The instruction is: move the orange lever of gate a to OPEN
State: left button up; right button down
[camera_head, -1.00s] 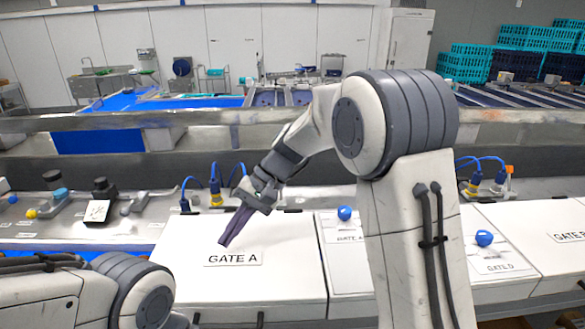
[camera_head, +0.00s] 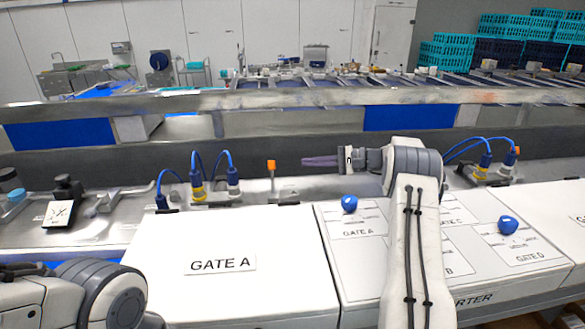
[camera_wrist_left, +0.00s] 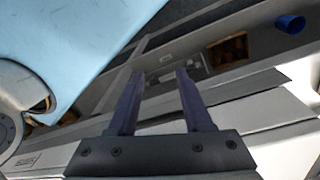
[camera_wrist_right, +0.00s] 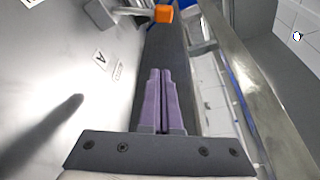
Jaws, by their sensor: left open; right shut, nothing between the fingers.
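The lever of gate A has an orange tip (camera_head: 271,165) and stands upright behind the white GATE A box (camera_head: 290,262) in the head view. In the right wrist view its orange end (camera_wrist_right: 163,13) is at the top, on a grey arm, near a plate marked A (camera_wrist_right: 101,57). My right gripper (camera_head: 305,161) is shut and empty. Its purple fingers point left towards the orange tip, apart from it by a short gap. My left gripper (camera_wrist_left: 160,75) shows open and empty in the left wrist view; its fingers are out of the head view.
Blue knobs (camera_head: 349,204) sit on the labelled white panel to the right. Blue cables with yellow connectors (camera_head: 197,188) stand left of the lever. A long metal rail (camera_head: 330,98) runs behind my right gripper. A black device (camera_head: 66,190) stands at the far left.

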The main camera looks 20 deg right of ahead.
aim_at(272, 175)
jog(key=x, duration=0.3)
jog(key=p+x, duration=0.1)
jog(key=x, duration=0.5)
jog(key=shift+s+a+r, duration=0.15)
jog(key=shift+s+r, duration=0.05)
jog(key=shift+r, duration=0.15)
jog(key=shift+s+a+r+p, duration=0.45)
jog(key=shift+s+r+p, duration=0.2)
jog(key=shift+s+p, duration=0.4)
jog(key=shift+s+a+r+p, duration=0.15)
jog(key=shift+s+a+p, duration=0.1)
jog(key=shift+s+p, duration=0.3)
